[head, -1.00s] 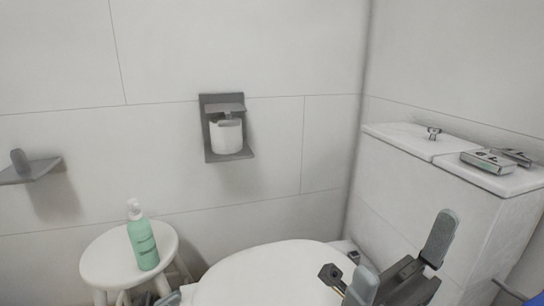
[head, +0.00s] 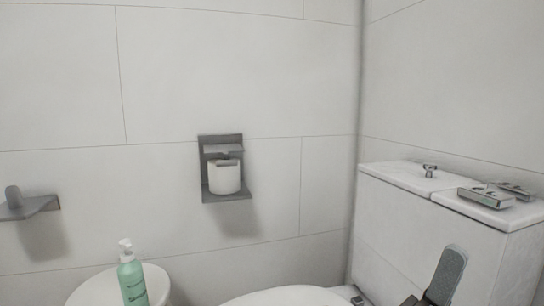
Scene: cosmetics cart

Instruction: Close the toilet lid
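The toilet's white rounded top (head: 288,297) shows only as a thin strip at the bottom edge. In the earlier head view it is a smooth, roughly flat surface with no bowl opening in sight. A small grey fitting (head: 358,299) sits beside it near the cistern. My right gripper shows one upright grey finger (head: 447,274) at the lower right, in front of the cistern. Its other finger is below the picture. The visible finger stands as far out from the gripper body as when both fingers showed apart. My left gripper is not in view.
A marble-topped cistern (head: 395,176) stands at right with metal items (head: 487,197) on it. A green pump bottle (head: 133,281) stands on a white stool (head: 90,290). A paper roll holder (head: 224,170) and a grey shelf (head: 28,208) are on the wall.

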